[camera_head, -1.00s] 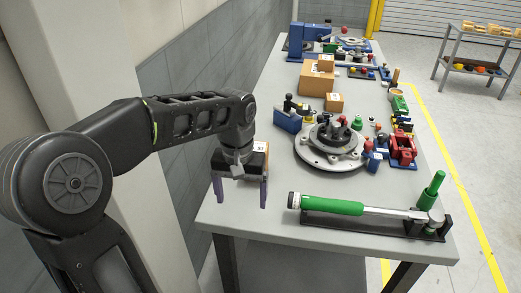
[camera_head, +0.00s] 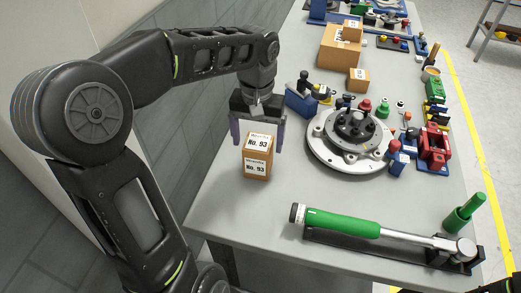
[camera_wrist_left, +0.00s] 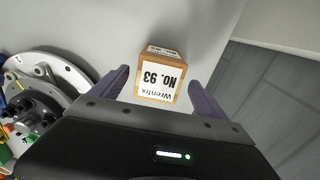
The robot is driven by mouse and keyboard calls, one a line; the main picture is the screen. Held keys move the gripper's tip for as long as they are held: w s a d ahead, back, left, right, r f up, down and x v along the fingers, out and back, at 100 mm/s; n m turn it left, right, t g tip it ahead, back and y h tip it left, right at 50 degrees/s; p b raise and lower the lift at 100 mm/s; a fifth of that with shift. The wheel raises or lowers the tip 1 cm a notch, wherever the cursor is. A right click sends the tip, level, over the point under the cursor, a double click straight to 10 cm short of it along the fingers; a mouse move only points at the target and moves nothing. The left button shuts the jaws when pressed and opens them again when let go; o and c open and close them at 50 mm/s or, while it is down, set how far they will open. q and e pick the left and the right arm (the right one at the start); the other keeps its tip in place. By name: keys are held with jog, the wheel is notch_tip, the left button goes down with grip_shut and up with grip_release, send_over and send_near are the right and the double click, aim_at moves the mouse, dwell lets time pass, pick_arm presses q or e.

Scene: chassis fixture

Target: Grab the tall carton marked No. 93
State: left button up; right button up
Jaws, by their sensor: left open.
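The tall carton marked No. 93 (camera_head: 257,158) is brown with white labels and stands upright on the table near its left edge. It also shows in the left wrist view (camera_wrist_left: 160,77), between and beyond the fingertips. My left gripper (camera_head: 259,135) is open just behind the carton in the head view, its purple fingers spread wider than the carton. In the left wrist view the left gripper (camera_wrist_left: 158,85) has nothing clasped between its fingers. My right gripper is not clearly in view.
A round grey fixture (camera_head: 325,150) stands right of the carton. A green-handled torque wrench (camera_head: 343,223) lies in a black holder at the front. Brown boxes (camera_head: 339,57) stand farther back. The grey table (camera_head: 225,205) is bare around the carton.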

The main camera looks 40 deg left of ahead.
pick_arm(q)
jog(key=shift+s, duration=0.1)
jog(key=shift+f, duration=1.25)
jog(key=shift+d+f+p, duration=0.1)
jog(key=shift+f+p, duration=0.55)
jog(key=shift+f, duration=2)
grip_shut()
jog(key=shift+r, duration=0.15)
notch_tip(320, 180, up, 10)
jog(key=shift+f+b, duration=0.1)
jog(key=shift+b, duration=0.35)
